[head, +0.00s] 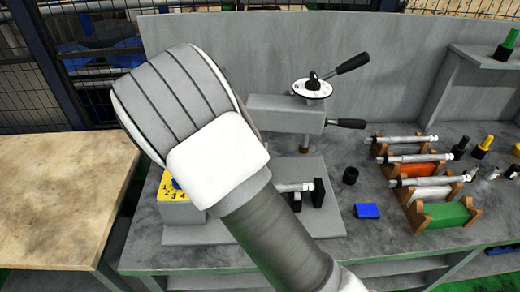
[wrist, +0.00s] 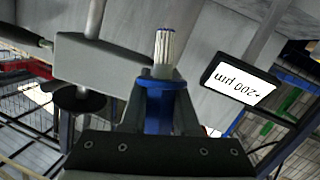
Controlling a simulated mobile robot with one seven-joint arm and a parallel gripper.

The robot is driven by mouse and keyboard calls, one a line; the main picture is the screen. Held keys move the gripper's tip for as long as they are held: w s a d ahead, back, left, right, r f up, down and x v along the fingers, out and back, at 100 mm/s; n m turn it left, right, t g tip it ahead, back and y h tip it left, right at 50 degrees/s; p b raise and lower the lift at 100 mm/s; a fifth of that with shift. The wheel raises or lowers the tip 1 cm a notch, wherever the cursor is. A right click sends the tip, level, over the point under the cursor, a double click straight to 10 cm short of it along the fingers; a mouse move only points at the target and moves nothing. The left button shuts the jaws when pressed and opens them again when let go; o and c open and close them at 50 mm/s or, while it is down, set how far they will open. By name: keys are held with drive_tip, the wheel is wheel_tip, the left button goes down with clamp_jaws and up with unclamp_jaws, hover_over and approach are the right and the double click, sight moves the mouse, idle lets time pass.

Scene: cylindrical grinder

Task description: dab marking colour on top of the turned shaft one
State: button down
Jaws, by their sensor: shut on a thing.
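My gripper (wrist: 160,112) is shut on a brush (wrist: 164,48) with a blue holder and pale bristles; in the wrist view the bristles point up, away from the jaws. Nothing is seen touching the bristle tip. In the head view my arm hides the gripper and brush. A shaft (head: 294,187) lies level in the grinder (head: 285,115), its left part hidden behind my arm. More shafts rest on wooden racks at the right: a back one (head: 402,139), a middle one (head: 415,158) and a front one (head: 420,181). I cannot tell which is shaft one.
A display reading +200 µm (wrist: 238,86) appears upside down in the wrist view. A blue block (head: 367,211) and a black cup (head: 350,176) stand on the bench. A yellow-topped box (head: 172,213) is partly behind my arm. A wooden table (head: 50,190) at left is bare.

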drive_tip(key=shift+f+b, duration=1.8)
drive_tip(key=shift+f, duration=1.1)
drive_tip(key=shift+s+f+b, duration=0.1)
drive_tip(key=shift+f+b, duration=0.55)
drive_tip(key=shift+b, duration=0.1)
wheel_tip(320, 180, up, 7)
drive_tip(key=p, duration=0.4)
drive_tip(key=shift+p, duration=0.4)
idle(0.8)
drive_tip(key=d+f+y, duration=0.1)
drive_tip(key=d, duration=0.2)
drive_tip(key=d+f+n+y, duration=0.1)
drive_tip(key=d+f, duration=0.1)
drive_tip(key=d, duration=0.2)
drive_tip(key=d+f+n+y, duration=0.1)
drive_tip(key=d, duration=0.3)
drive_tip(key=shift+w+d+f, duration=0.15)
drive_tip(key=shift+w+f, duration=0.05)
drive_tip(key=shift+f, duration=0.15)
